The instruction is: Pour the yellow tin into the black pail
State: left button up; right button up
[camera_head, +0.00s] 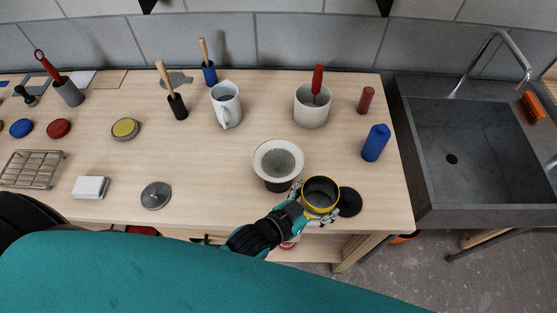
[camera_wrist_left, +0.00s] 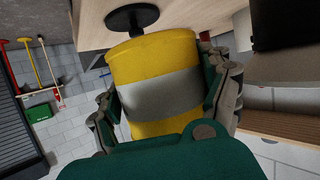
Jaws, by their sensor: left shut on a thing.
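The yellow tin (camera_head: 335,194) is in my left gripper (camera_head: 310,212), near the table's front edge in the head view. The tin looks upright, with its open mouth up; its inside is dark and I cannot tell its contents. In the left wrist view the tin (camera_wrist_left: 155,62) is yellow with a grey band, and the fingers of my left gripper (camera_wrist_left: 165,95) close on both sides of it. Just left of the tin stands a dark pail (camera_head: 277,185), topped by a pale-rimmed grey mesh sieve (camera_head: 278,159) that hides its mouth. My right gripper is not in view.
A black disc (camera_head: 350,202) lies right of the tin. A blue bottle (camera_head: 375,143), white pot (camera_head: 311,113) and white jug (camera_head: 227,106) stand behind. A grey lid (camera_head: 156,195) lies to the left. The sink (camera_head: 470,150) is beyond the table's right edge.

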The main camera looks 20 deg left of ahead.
aim_at(332, 185)
pick_arm(q)
jog(key=shift+d+f, duration=0.1)
jog(key=shift+f, duration=0.3)
notch_tip(332, 185, up, 4)
jog(key=p, duration=0.3)
jog(key=shift+f, duration=0.15)
jog(key=shift+r, duration=1.1)
jog(key=shift+s, duration=0.1)
